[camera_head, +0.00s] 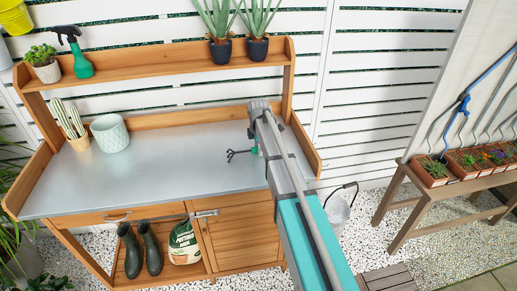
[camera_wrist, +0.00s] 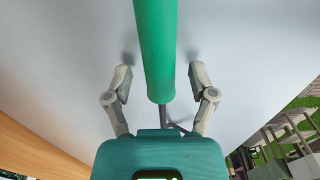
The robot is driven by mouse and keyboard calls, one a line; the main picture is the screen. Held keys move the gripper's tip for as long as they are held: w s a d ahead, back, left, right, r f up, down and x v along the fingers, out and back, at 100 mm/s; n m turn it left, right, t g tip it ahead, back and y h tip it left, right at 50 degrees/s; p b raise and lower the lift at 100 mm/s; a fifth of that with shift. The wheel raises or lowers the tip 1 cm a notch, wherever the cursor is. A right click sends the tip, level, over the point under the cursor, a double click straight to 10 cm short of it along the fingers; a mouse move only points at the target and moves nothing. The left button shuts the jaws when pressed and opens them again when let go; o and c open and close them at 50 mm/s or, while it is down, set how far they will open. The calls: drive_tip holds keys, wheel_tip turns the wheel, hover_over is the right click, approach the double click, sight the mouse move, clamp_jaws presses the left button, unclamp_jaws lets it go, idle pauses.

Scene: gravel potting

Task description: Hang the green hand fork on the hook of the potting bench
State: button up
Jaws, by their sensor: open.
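The green hand fork (camera_head: 240,153) lies on the metal top of the potting bench (camera_head: 190,160), near its right side. Its dark tines point left in the head view; the rest of its handle is hidden behind my arm. In the wrist view its green handle (camera_wrist: 155,50) runs down from the top edge, and a bit of dark shaft shows below it. My gripper (camera_wrist: 160,78) is open, with one finger on each side of the handle and visible gaps to both. The head view hides the fingers. I cannot clearly make out the hook.
A pale pot (camera_head: 110,133) and a small cactus pot (camera_head: 72,130) stand at the bench's left. The shelf (camera_head: 160,65) above carries a spray bottle (camera_head: 76,55) and potted plants. The middle of the top is clear. Boots (camera_head: 140,250) and a sack (camera_head: 184,243) stand below.

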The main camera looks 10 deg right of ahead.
wheel_tip(320, 180, up, 14)
drive_tip(key=p, duration=1.3)
drive_tip(key=shift+p, duration=0.35)
drive_tip(key=shift+d+f, duration=0.1)
idle(0.3)
drive_tip(key=s+m, duration=1.8)
drive_tip(key=s, duration=1.1)
drive_tip(key=shift+m, duration=0.3)
